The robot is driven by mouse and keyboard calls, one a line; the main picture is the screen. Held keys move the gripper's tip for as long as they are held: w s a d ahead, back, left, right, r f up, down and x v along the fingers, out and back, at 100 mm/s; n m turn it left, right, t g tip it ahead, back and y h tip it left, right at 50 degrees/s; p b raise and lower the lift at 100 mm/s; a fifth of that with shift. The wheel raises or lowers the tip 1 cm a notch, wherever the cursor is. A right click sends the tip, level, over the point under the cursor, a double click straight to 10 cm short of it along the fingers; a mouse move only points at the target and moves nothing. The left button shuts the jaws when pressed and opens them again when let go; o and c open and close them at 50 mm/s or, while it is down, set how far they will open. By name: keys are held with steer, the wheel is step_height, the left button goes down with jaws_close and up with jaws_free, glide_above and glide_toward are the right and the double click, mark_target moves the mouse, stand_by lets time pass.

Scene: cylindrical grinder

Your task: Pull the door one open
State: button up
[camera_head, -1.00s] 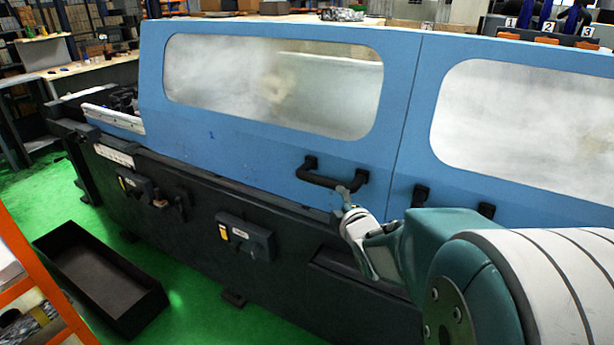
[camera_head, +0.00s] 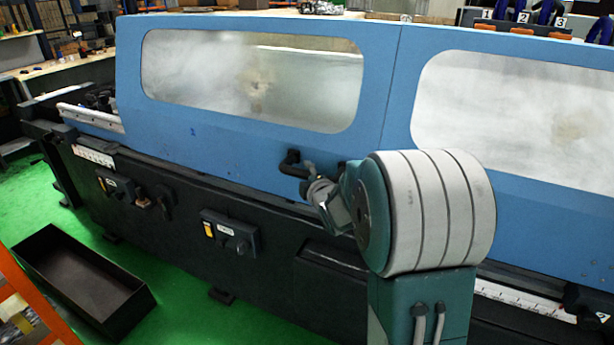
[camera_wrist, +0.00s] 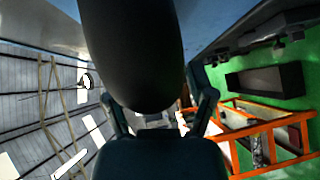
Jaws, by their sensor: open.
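Door one appears to be the left blue door (camera_head: 240,150), with a long clouded window. It looks shut, with its edge at the seam beside the right blue door (camera_head: 460,170). Its black handle (camera_head: 290,163) is low on the door's right part, and its right portion is mostly hidden by my arm. My gripper (camera_head: 312,175) is at the handle. In the wrist view, my gripper's (camera_wrist: 162,103) two fingers stand apart on either side of a large dark rounded shape (camera_wrist: 135,45), probably the handle very close up. I cannot tell whether they touch it.
The dark machine base (camera_head: 270,240) runs below the doors, with a small control box (camera_head: 230,236) on its front. A black open bin (camera_head: 80,280) stands on the green floor at left, beside an orange frame (camera_head: 35,310). Green floor is free in front of the base.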

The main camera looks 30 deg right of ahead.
jaws_close()
